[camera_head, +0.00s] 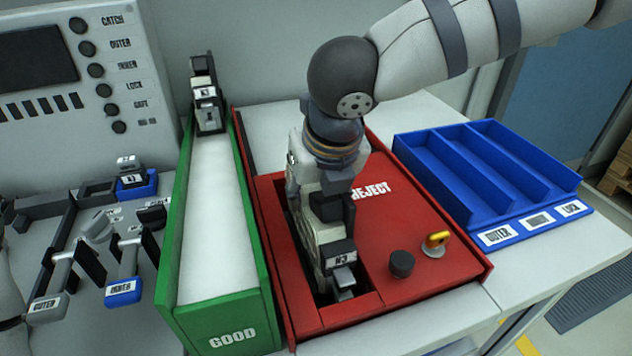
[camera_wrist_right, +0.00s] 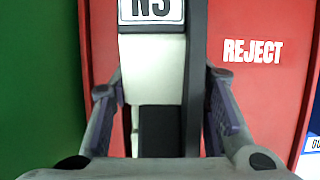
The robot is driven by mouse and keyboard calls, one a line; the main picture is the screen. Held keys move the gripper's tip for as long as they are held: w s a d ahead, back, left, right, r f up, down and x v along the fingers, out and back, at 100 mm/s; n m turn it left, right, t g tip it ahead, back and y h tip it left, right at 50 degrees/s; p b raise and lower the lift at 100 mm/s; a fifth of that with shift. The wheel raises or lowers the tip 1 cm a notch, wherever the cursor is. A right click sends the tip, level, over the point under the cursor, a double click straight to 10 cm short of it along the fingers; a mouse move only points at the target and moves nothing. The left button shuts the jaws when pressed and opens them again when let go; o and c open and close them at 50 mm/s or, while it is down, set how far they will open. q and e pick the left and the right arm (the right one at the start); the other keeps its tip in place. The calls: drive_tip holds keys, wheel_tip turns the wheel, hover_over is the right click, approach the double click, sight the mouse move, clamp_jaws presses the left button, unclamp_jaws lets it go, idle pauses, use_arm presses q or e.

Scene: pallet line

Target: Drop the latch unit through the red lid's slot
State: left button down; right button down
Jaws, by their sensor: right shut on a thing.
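The latch unit (camera_head: 338,258), dark and pale with an "N3" label, is in my right gripper (camera_head: 322,205), over the slot (camera_head: 305,265) in the red lid (camera_head: 375,235). Its near end, with a silvery tip, lies over the dark opening; I cannot tell how far it reaches in. In the right wrist view the latch unit (camera_wrist_right: 160,60) stands between the two fingers of my right gripper (camera_wrist_right: 163,110), with the red lid (camera_wrist_right: 250,85) behind it. The fingers and hand hide part of the unit and slot. My left gripper is not clearly in view.
A green GOOD chute (camera_head: 225,310) stands left of the lid, with another unit (camera_head: 207,95) at its far end. A blue divided tray (camera_head: 490,170) is at right. A black knob (camera_head: 401,263) and yellow key (camera_head: 436,242) rise from the lid. Parts and fixtures crowd the left.

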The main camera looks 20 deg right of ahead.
idle(0.4)
drive_tip(key=c, duration=0.8)
unclamp_jaws()
drive_tip(key=shift+c, duration=0.2)
drive_tip(key=v, duration=1.2)
drive_tip(key=shift+r, duration=0.1)
